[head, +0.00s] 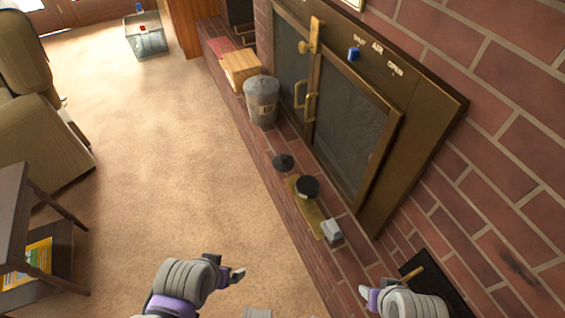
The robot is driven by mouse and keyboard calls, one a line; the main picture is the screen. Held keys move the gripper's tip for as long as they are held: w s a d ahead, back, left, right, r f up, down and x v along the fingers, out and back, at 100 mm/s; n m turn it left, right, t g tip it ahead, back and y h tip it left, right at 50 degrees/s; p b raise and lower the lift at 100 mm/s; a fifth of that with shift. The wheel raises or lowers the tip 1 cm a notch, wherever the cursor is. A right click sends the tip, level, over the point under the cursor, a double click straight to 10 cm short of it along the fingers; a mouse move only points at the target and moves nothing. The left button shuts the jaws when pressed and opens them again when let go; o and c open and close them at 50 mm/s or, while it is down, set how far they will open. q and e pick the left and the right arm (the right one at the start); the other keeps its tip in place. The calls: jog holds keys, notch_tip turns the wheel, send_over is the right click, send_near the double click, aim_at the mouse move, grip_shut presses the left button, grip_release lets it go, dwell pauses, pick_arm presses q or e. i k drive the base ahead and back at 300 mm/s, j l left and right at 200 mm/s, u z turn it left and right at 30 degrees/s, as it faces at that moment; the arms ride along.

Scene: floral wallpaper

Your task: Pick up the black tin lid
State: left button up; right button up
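Two dark round things sit on the brick hearth, and I cannot tell for sure which is the black tin lid. One is a black round, flat-topped piece (307,186) on a yellowish flat board (309,214). The other is a dark piece with a raised middle (283,161), just beyond it. My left gripper (228,269) is over the carpet at the bottom middle, apart from both, and looks open and empty. My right gripper (366,293) is at the bottom right near the hearth, away from both; its fingers are partly hidden.
A small grey-white block (332,232) sits at the board's near end. A grey metal canister (261,101) and a wooden box (241,70) stand farther along the hearth. The brass-framed fireplace (352,130) rises behind. A dark side table (15,225) is at left. The carpet between is clear.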

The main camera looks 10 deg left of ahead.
aim_at(281, 164)
jog(key=i+j+z, duration=0.4)
jog(key=j, duration=0.25)
jog(key=i+j+z, duration=0.4)
jog(key=j, duration=0.4)
jog(key=i, duration=0.1)
